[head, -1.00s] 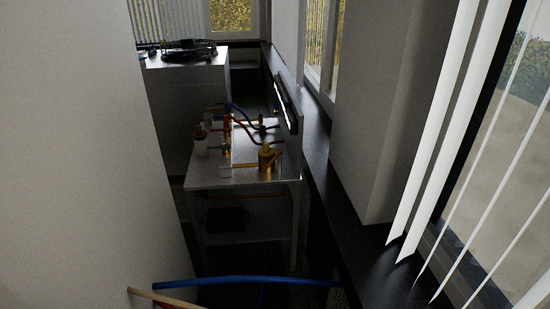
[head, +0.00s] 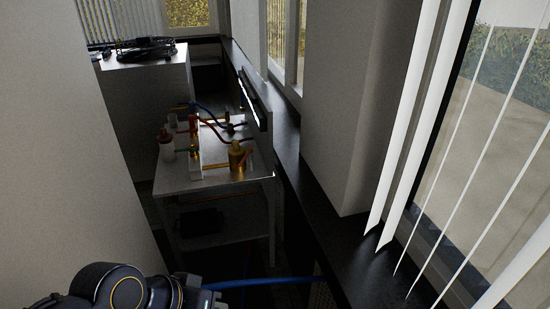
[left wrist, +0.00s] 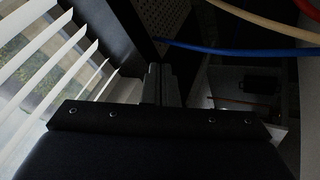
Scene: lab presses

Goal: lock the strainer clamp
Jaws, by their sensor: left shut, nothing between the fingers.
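A brass strainer (head: 237,163) stands upright near the front right corner of a small metal bench (head: 200,185), in the head view. A thin orange-red bar shows at its right side. It is too small to tell whether this is the clamp or how it is set. My left gripper (head: 210,298) is at the bottom edge of the head view, well short of the bench and apart from the strainer. In the left wrist view its fingers (left wrist: 162,84) are together with nothing between them. The strainer cannot be made out there. My right gripper is not in view.
A blue hose (head: 275,282) crosses low in front of the bench, near my left gripper; a red hose (left wrist: 309,9) and a beige hose (left wrist: 260,24) show in the left wrist view. A white-capped bottle (head: 167,148) stands on the bench's left. A dark ledge (head: 322,232) runs along the right.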

